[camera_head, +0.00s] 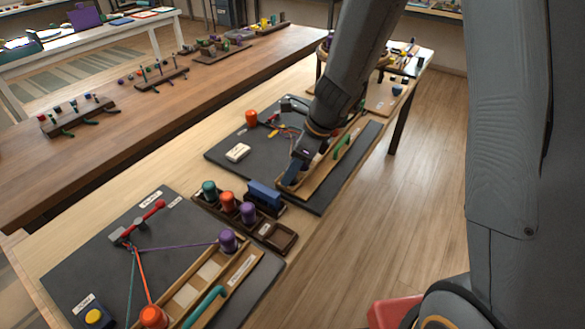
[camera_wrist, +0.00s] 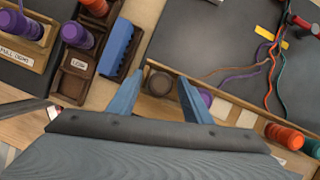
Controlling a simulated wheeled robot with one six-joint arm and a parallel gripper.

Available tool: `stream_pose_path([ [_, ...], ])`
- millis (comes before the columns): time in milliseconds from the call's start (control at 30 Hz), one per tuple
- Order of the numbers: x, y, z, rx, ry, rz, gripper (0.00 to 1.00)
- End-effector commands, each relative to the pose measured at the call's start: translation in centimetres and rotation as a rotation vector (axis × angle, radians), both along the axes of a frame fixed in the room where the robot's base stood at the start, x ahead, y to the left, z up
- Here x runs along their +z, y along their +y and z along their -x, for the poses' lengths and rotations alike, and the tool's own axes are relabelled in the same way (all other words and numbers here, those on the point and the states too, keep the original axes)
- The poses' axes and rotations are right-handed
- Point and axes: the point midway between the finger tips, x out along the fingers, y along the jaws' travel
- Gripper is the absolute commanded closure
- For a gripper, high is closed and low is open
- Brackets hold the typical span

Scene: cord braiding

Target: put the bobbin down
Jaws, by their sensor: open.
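My gripper (camera_wrist: 161,78) is open, its two blue fingers apart over the wooden bobbin tray (camera_wrist: 238,103). A dark round thing (camera_wrist: 160,83) shows between the fingertips, in the tray's end slot; I cannot tell whether it is a bobbin. A purple bobbin (camera_wrist: 205,97) is in the tray just beyond the right finger, partly hidden by it. Purple, green and orange cords run over the dark mat (camera_wrist: 225,45). In the head view my gripper (camera_head: 292,181) is low at the tray's near end.
A dark rack (camera_head: 270,237) holds green, orange and purple bobbins beside a blue block (camera_head: 265,194). Nearer, a second mat (camera_head: 85,255) carries cords, a purple bobbin (camera_head: 228,241) and an orange bobbin (camera_head: 153,316).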

Motion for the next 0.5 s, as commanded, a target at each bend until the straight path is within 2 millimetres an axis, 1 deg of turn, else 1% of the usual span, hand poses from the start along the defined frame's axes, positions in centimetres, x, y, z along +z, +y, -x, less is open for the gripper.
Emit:
stream_pose_path([
  [167, 2.8, -0.9, 0.2, -0.001, -0.006, -0.001, 0.55],
  [300, 5.6, -2.0, 0.7, -0.002, -0.005, -0.001, 0.55],
  [500, 9.0, -3.3, 1.3, -0.001, -0.005, 0.0, 0.55],
])
